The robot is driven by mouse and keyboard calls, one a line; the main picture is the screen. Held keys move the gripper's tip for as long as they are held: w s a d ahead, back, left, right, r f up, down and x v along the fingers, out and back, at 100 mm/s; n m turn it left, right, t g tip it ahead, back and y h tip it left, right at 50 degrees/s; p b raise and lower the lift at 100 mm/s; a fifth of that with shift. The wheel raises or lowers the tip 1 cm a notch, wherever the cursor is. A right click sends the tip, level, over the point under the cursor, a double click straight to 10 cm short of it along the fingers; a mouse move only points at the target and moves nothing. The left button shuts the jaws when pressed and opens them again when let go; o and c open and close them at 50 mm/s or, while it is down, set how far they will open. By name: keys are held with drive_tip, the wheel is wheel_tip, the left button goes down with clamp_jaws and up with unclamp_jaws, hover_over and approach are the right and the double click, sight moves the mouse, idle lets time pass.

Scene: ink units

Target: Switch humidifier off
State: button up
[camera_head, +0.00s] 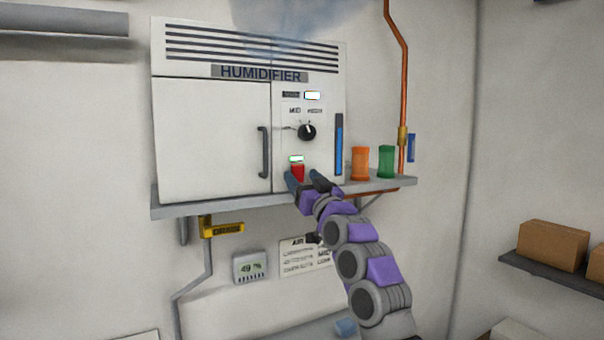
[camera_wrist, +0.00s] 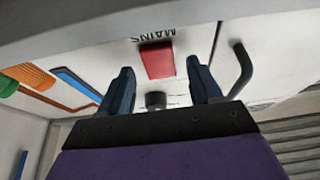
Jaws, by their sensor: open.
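The white humidifier (camera_head: 215,130) sits on a grey wall shelf, with its name across the top vent panel. In the wrist view the red switch (camera_wrist: 157,60) lies between my two dark fingertips, below upside-down MAINS lettering. I cannot tell whether the fingers touch it. A black knob (camera_head: 307,132) is higher on the panel. A bluish mist (camera_head: 285,15) hangs above the unit.
A black door handle (camera_head: 263,152) is left of the switch. An orange container (camera_head: 360,163) and a green one (camera_head: 386,161) stand on the shelf (camera_head: 225,201) to the right, near a copper pipe (camera_head: 404,80). A yellow valve handle (camera_head: 222,228) and a gauge (camera_head: 249,267) are below.

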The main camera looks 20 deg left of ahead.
drive_tip(key=shift+w+a+r, duration=0.15)
drive_tip(key=shift+w+a, duration=0.2)
